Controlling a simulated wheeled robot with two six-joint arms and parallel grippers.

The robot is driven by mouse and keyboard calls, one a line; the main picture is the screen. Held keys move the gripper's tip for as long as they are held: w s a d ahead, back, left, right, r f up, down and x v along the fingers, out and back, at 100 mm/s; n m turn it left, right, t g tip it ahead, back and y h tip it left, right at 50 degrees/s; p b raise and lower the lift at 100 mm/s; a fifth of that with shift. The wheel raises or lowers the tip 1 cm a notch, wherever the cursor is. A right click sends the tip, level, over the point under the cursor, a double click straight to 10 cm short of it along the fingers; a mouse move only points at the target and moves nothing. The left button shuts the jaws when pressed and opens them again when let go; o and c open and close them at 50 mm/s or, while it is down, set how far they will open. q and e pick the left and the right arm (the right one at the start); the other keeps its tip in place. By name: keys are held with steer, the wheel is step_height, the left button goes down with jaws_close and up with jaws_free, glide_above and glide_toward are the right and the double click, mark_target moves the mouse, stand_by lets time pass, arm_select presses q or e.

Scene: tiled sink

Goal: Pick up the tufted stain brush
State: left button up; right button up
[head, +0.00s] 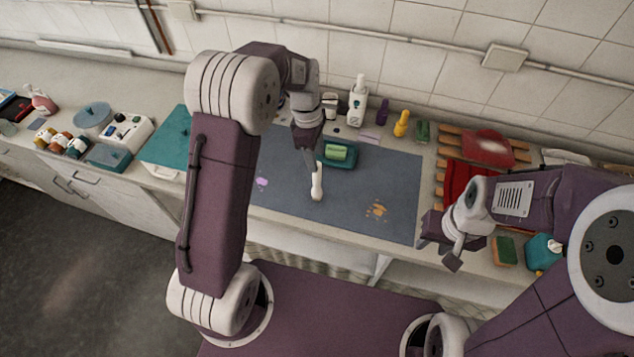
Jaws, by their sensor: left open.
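A slim white object (317,182), which looks like the tufted stain brush, is on the dark grey mat (395,175) near the middle of the counter. Its bristles are too small to make out. My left gripper (311,162) is open and points down just behind and above its upper end. I cannot tell whether they touch. My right gripper (438,252) is at the mat's front right corner, its fingers apart with nothing visible between them.
A teal dish (344,163) holding a green bar (336,152) sits close to the right of my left gripper. A white bottle (357,105) and a yellow bottle (401,124) stand behind. Orange crumbs (377,209) lie on the mat, whose right part is otherwise clear.

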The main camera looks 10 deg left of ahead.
mark_target(318, 174)
arm_select(q)
steer(key=f, duration=0.1)
steer(key=f+p, duration=0.1)
steer(key=f, duration=0.1)
steer(key=shift+s+d+f, duration=0.15)
steer(key=shift+d, duration=0.05)
steer(key=shift+f, duration=0.25)
step_height(318, 174, down, 4)
steer(key=shift+d+f+p, duration=0.1)
steer(key=shift+f+p, duration=0.05)
steer(key=shift+p, duration=0.85)
steer(key=shift+w+f, duration=0.2)
steer(key=shift+f, duration=0.3)
jaws_close()
